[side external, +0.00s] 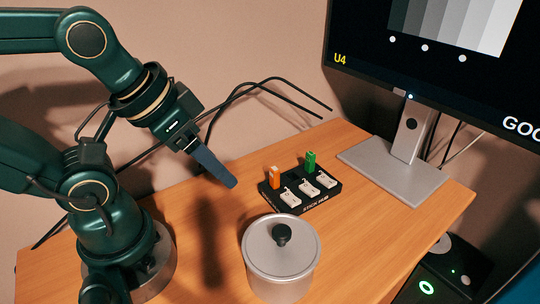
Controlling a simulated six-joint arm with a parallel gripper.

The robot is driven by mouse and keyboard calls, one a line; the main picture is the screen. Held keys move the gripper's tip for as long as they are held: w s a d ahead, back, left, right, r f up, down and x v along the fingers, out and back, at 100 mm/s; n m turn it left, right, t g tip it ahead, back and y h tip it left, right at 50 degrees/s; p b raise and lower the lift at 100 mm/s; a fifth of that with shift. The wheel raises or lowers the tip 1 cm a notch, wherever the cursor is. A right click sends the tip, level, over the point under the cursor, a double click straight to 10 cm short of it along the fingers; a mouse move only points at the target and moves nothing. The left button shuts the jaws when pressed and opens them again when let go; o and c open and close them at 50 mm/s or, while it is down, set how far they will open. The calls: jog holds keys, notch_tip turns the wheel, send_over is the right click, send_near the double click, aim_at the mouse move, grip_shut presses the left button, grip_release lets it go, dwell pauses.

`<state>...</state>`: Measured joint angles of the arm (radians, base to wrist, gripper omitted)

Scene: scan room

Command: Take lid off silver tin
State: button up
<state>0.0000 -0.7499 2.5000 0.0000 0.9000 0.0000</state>
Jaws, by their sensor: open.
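The silver tin (281,275) stands upright on the wooden table at the front, partly cut by the lower picture edge. Its lid (265,250) sits on top and has a round black knob (282,234) in the middle. My gripper (229,182) is in the air above and to the left of the tin, angled down to the right. It is apart from the lid and holds nothing that I can see. From this side its fingers overlap, so the gap between them is hidden.
A black stick hub (315,204) with an orange stick (274,177), a green stick (310,160) and white parts lies behind the tin. A monitor (445,70) on a grey stand (395,175) is at the back right. Bare table (370,235) lies right of the tin.

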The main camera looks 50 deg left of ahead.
jog(key=m+g, duration=0.4)
send_over(282, 230)
jog(key=shift+s+a+f+h, duration=0.2)
jog(key=shift+s+h, duration=0.1)
jog(key=shift+s, duration=0.1)
jog(key=shift+w+d+f, duration=0.1)
jog(key=shift+w+f, duration=0.05)
jog(key=shift+f, duration=1.1)
jog(key=shift+w+d+f, duration=0.1)
jog(key=shift+w+f, duration=0.05)
jog(key=shift+f, duration=1.1)
grip_shut()
